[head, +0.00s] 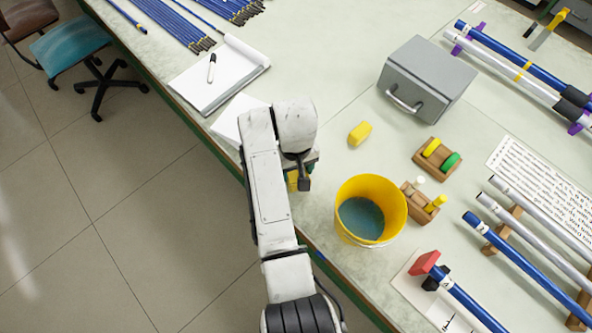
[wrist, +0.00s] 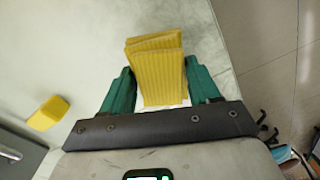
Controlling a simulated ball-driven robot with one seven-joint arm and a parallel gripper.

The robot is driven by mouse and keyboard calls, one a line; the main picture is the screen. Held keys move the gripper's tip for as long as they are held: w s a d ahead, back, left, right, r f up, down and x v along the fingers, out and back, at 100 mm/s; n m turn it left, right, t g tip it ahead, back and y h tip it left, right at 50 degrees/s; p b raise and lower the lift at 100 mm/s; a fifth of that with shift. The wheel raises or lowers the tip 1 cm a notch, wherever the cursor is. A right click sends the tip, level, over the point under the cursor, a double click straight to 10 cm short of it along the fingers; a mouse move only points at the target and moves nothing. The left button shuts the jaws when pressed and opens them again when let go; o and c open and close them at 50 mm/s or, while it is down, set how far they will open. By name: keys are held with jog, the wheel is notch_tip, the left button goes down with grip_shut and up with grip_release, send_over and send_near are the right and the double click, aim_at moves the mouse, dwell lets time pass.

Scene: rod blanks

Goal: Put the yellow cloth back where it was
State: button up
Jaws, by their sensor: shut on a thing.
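The yellow cloth (wrist: 158,72) is a folded, ribbed piece standing between the two green fingers of my gripper (wrist: 159,84) in the wrist view. The fingers are shut on it from both sides. In the head view my gripper (head: 301,180) is over the near edge of the bench, left of the yellow bucket (head: 346,229). Only a small part of the cloth (head: 292,181) shows there; my wrist hides the rest. I cannot tell whether the cloth touches the bench.
A yellow block (head: 360,133) lies in front of the grey box (head: 424,80); it also shows in the wrist view (wrist: 48,113). A notepad with a pen (head: 212,77) lies up-left. Wooden holders (head: 437,158) and rods (head: 525,253) fill the right.

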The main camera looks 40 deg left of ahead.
jog(key=shift+f, duration=0.95)
jog(key=shift+f, duration=0.15)
jog(key=o, duration=1)
notch_tip(320, 180, up, 12)
